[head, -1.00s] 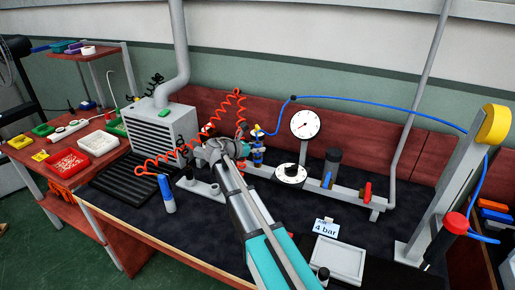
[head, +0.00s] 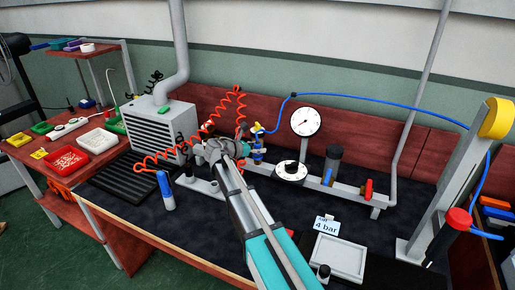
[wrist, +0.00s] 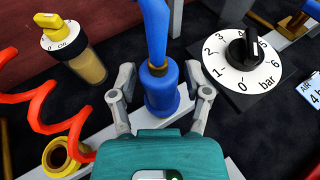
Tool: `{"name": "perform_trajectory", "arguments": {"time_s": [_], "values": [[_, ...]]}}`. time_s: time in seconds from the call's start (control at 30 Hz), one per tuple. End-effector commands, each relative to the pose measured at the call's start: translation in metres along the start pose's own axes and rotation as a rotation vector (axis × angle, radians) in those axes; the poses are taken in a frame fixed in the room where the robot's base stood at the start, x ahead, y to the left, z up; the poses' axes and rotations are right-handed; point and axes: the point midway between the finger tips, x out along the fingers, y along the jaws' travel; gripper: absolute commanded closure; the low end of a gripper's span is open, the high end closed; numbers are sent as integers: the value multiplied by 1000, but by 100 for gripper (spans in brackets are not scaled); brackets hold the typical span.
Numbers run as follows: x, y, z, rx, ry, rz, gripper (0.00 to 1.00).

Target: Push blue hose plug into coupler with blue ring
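The blue hose plug (wrist: 155,28) stands between my fingers in the wrist view, with the blue hose leading up from it. Below it show a brass collar (wrist: 163,73) and a blue body (wrist: 160,97) on a grey rail. I cannot tell where plug ends and coupler begins. My gripper (wrist: 160,72) has one finger on each side, with narrow gaps to the blue body, so it looks open around it. In the head view my gripper (head: 246,149) is at the blue plug and coupler (head: 258,155) behind the arm; the join is too small to read.
The bar dial (wrist: 243,62) stands close on the right. A yellow knob (wrist: 60,32) on an amber cylinder and a red coiled hose (wrist: 40,100) are on the left. The blue hose (head: 370,102) arches to the post (head: 455,185). A grey tray (head: 338,257) lies in front.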

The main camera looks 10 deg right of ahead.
Motion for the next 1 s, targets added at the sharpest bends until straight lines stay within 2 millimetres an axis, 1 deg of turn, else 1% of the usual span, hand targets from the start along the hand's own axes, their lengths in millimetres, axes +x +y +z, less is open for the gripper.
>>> {"name": "perform_trajectory", "arguments": {"time_s": [0.57,0.77,1.0], "values": [[-1,0,3,0,0,0,21],[-4,0,12,0,0,0,21],[-9,0,30,0,0,0,21]]}}
